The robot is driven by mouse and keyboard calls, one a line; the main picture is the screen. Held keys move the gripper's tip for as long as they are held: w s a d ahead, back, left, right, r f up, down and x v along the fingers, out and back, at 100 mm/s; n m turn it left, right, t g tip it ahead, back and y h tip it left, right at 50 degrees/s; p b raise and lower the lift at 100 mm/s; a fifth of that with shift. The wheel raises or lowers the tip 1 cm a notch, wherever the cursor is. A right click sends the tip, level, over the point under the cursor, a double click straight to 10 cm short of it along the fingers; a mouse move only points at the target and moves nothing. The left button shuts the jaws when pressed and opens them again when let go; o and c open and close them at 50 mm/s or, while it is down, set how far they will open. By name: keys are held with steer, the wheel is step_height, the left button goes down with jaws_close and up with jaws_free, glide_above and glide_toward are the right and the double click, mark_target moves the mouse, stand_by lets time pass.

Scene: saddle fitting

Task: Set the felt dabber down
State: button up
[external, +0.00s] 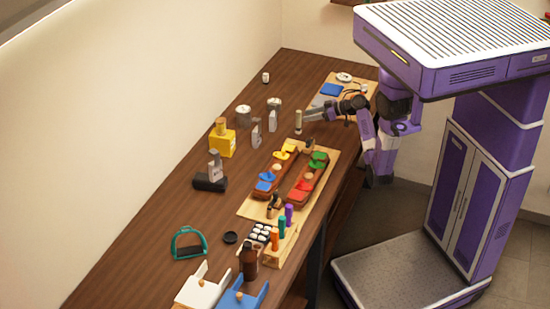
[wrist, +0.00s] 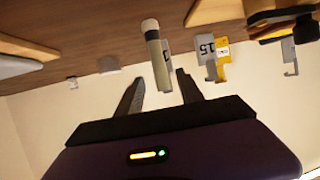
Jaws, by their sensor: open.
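The felt dabber (external: 298,121) is a slim pale cylinder, upright at the far part of the bench. In the wrist view, which is upside down, the dabber (wrist: 156,58) shows a whitish end towards the bench and a tan-grey body. My gripper (external: 306,116) is at the dabber's right side in the external view. In the wrist view my gripper (wrist: 158,82) is open, with a dark finger on each side of the dabber's near end and gaps visible. I cannot tell whether its lower end touches the bench.
Grey stands (external: 272,121) and metal tins (external: 243,115) are left of the dabber. A yellow block (external: 222,141) is further left. A wooden tray (external: 326,170) with coloured pieces lies nearer. A pale board (external: 352,82) with a blue pad is behind my gripper.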

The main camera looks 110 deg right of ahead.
steer(key=v, duration=0.6)
steer(key=shift+s, duration=0.15)
steer(key=shift+a+r, duration=0.1)
